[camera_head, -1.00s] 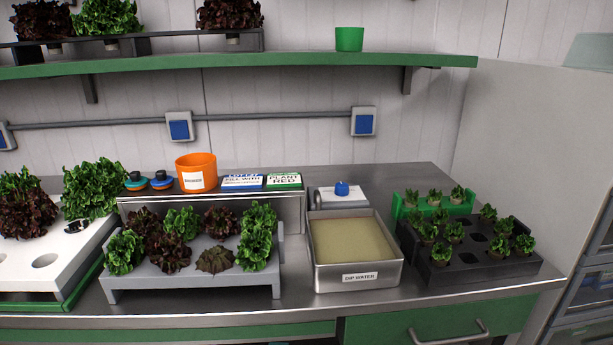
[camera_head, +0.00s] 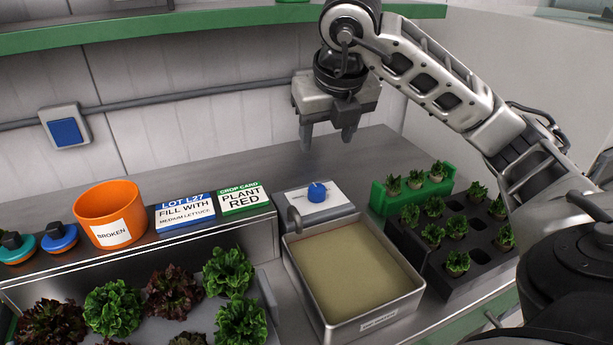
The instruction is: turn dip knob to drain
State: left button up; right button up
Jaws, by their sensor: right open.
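The dip knob (camera_head: 317,191) is a small blue knob on a white panel (camera_head: 314,203) behind the dip basin. The steel dip basin (camera_head: 291,268) is full of murky yellowish water (camera_head: 350,264) and has a label on its front; a grey spout stands at its back left corner. My right gripper (camera_head: 327,140) is open and empty, pointing down above and behind the knob, apart from it. My right arm comes in from the right over the seedling trays. My left gripper is out of view.
An orange bin (camera_head: 107,207) marked broken, two cards and two colored knobs stand on the steel riser to the left. Lettuces fill a grey tray (camera_head: 268,291) below. A black seedling tray (camera_head: 405,240) and green rack (camera_head: 378,197) stand right of the basin. A green shelf (camera_head: 150,27) hangs above.

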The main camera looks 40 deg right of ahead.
aim_at(317, 189)
jog(key=x, duration=1.5)
jog(key=shift+f+b, duration=0.3)
jog(key=shift+b, duration=0.05)
jog(key=shift+c, duration=0.3)
jog(key=c, duration=0.9)
